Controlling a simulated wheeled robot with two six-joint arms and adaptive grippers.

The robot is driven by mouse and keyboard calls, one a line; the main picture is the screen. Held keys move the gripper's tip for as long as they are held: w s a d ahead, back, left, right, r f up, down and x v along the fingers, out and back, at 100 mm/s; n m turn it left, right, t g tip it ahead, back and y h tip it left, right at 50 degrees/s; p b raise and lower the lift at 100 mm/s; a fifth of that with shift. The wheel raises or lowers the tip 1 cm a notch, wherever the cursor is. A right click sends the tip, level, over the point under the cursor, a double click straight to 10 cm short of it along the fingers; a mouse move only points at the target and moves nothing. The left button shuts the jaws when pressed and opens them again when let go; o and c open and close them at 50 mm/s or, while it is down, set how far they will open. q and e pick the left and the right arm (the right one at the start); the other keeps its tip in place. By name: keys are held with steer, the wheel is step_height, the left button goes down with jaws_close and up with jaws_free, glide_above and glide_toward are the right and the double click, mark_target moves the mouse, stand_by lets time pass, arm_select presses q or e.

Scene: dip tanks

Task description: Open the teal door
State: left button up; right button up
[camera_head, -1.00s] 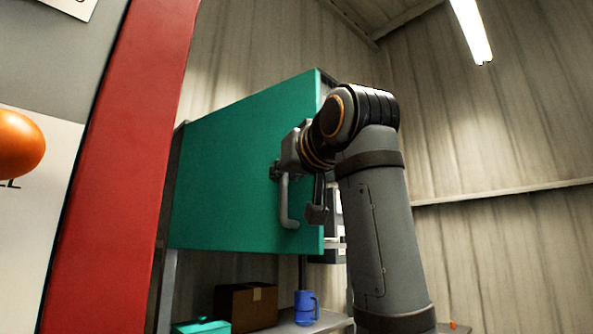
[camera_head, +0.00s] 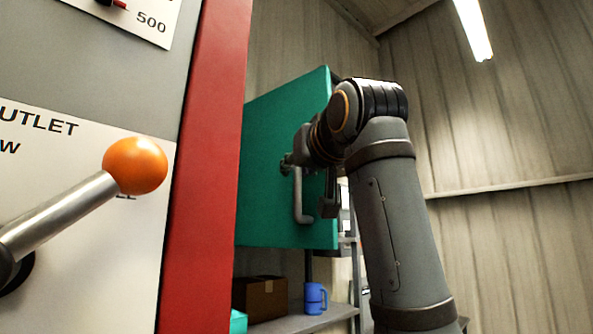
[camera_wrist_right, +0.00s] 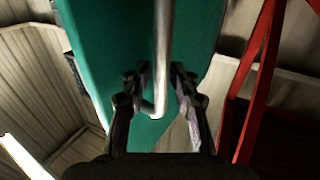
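The teal door (camera_head: 275,165) is a flat panel in the middle of the head view, its left part hidden behind a red post. A grey bar handle (camera_head: 299,200) stands upright near its right edge. I cannot tell whether the door is ajar. My right gripper (camera_head: 312,190) is at the handle. In the right wrist view the teal door (camera_wrist_right: 105,45) fills the middle, and the handle (camera_wrist_right: 163,50) runs between the two fingers of my right gripper (camera_wrist_right: 160,90). The fingers stand apart with gaps beside the bar. My left gripper is out of view.
The red post (camera_head: 205,170) and a panel with an orange-knobbed lever (camera_head: 135,166) stand close on the left. Below the door, a shelf (camera_head: 290,325) holds a cardboard box (camera_head: 260,298) and a blue mug (camera_head: 315,297). Corrugated walls enclose the back and right.

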steer(key=shift+o, duration=0.3)
steer(key=shift+s, duration=0.1)
steer(key=shift+f, duration=0.1)
steer(key=v, duration=1.2)
steer(key=shift+d, duration=0.1)
